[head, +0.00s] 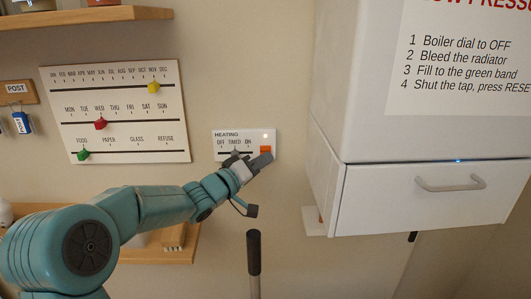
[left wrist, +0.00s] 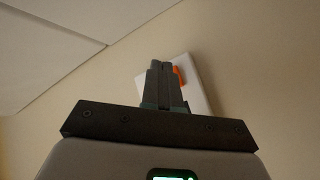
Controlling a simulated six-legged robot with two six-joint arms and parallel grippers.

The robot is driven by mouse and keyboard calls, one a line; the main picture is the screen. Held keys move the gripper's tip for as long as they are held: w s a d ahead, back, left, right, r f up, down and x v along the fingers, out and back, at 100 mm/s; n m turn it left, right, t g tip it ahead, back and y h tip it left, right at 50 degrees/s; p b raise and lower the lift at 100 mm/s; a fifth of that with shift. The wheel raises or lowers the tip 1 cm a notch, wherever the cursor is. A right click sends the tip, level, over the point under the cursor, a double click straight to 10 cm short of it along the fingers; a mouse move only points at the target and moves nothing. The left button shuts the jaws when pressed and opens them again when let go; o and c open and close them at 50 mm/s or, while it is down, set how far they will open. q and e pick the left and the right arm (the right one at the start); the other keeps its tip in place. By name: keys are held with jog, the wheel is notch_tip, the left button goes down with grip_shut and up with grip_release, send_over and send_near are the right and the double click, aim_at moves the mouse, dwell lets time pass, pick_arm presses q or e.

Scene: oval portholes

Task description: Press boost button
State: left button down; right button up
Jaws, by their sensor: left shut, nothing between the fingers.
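A white heating panel (head: 229,136) is on the wall in the middle of the head view, marked HEATING, OFF, TIMED and ON. An orange button (head: 266,149) sits at its right side, under a small light. No boost label is readable. My left gripper (head: 262,160) is shut and empty, its fingertips at the button's lower edge; I cannot tell whether they touch it. In the left wrist view, the shut fingers (left wrist: 162,70) point at the panel (left wrist: 196,88), with the orange button (left wrist: 179,75) just right of the tips. My right gripper is not in view.
A white boiler cabinet (head: 400,120) with a grey handle (head: 450,184) juts out at the right. A dark-topped upright rod (head: 254,255) stands below the panel. A calendar board (head: 120,115) hangs left, above a wooden shelf (head: 180,250). The wall between panel and cabinet is clear.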

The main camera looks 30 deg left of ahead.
pick_arm(q)
jog(key=s+d+b, duration=0.1)
jog(key=s, duration=0.1)
jog(key=s+d+b, duration=0.1)
jog(key=s+d, duration=0.1)
jog(key=shift+a, duration=0.1)
dwell(1.0)
